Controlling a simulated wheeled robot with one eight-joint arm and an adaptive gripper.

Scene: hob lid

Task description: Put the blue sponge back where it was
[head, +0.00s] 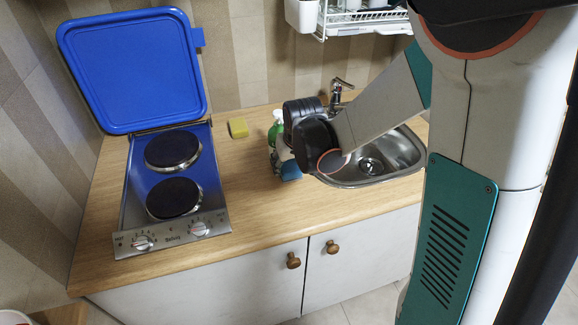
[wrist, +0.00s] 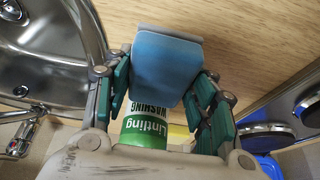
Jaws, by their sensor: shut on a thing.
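The blue sponge (head: 291,171) is in my gripper (head: 283,160), over the counter just left of the sink. In the wrist view the blue sponge (wrist: 168,65) sticks out between the two teal-padded fingers of my gripper (wrist: 163,88), which are shut on it. I cannot tell whether its lower edge touches the wood. A green and white washing-up bottle (head: 275,130) stands close behind and partly hidden by my gripper. Its label (wrist: 143,132) shows below the sponge in the wrist view.
A yellow sponge (head: 238,127) lies on the counter (head: 255,205) between hob and bottle. The hob (head: 187,215) is at left with its blue lid (head: 135,70) raised. The sink (head: 400,150) and tap (head: 338,92) are at right. The front counter is clear.

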